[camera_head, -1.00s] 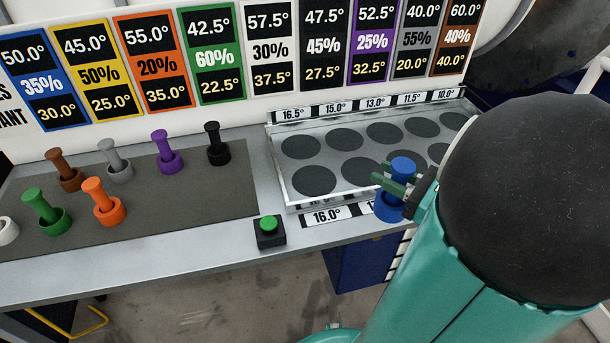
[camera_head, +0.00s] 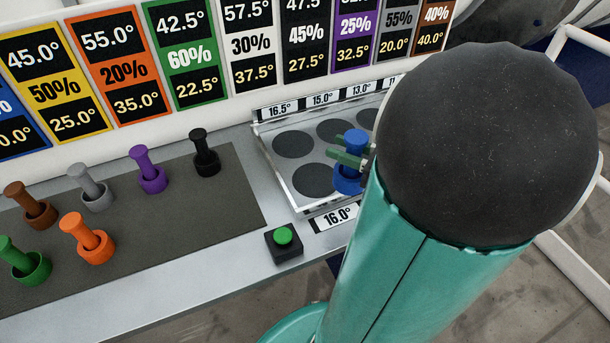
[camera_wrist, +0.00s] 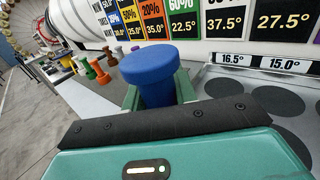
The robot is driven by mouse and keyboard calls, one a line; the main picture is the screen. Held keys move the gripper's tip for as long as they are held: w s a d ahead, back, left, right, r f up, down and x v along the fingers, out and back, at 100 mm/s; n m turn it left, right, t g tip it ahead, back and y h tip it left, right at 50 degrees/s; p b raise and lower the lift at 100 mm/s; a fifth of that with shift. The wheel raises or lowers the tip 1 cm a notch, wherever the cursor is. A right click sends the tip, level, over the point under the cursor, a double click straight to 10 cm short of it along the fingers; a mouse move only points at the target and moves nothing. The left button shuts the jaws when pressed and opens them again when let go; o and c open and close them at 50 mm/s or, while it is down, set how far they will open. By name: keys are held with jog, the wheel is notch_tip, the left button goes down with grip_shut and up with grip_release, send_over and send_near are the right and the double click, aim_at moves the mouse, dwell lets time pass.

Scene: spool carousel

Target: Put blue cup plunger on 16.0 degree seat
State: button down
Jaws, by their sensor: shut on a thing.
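My gripper (camera_head: 353,152) is shut on the blue cup plunger (camera_head: 356,142), which is upright at the front edge of the seat tray. In the wrist view the blue plunger (camera_wrist: 149,68) stands between the green fingers. The 16.0° label (camera_head: 340,217) is on the tray's front edge, and the dark round seat (camera_head: 314,180) just behind it is empty. The plunger's base is to the right of that seat in the head view. I cannot tell whether it touches the tray. My arm hides the right part of the tray.
A grey mat (camera_head: 180,225) on the left holds brown, grey, purple, black, orange and green plungers. A black box with a green button (camera_head: 284,240) stands in front of the tray. The tray (camera_head: 292,196) has a raised rim. A board with coloured labels (camera_head: 186,54) stands behind.

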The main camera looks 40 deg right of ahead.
jog(key=shift+w, duration=0.3)
jog(key=shift+w+d+f, duration=0.55)
jog(key=shift+w+f, duration=1.6)
jog(key=shift+w, duration=0.05)
jog(key=shift+w+d+f, duration=0.6)
jog(key=shift+w+f, duration=1.55)
jog(key=shift+f, duration=0.05)
jog(key=shift+w+d+f, duration=0.55)
jog(key=shift+w+f, duration=1.6)
jog(key=shift+w, duration=0.05)
jog(key=shift+f, duration=0.15)
jog(key=c, duration=1.1)
grip_release()
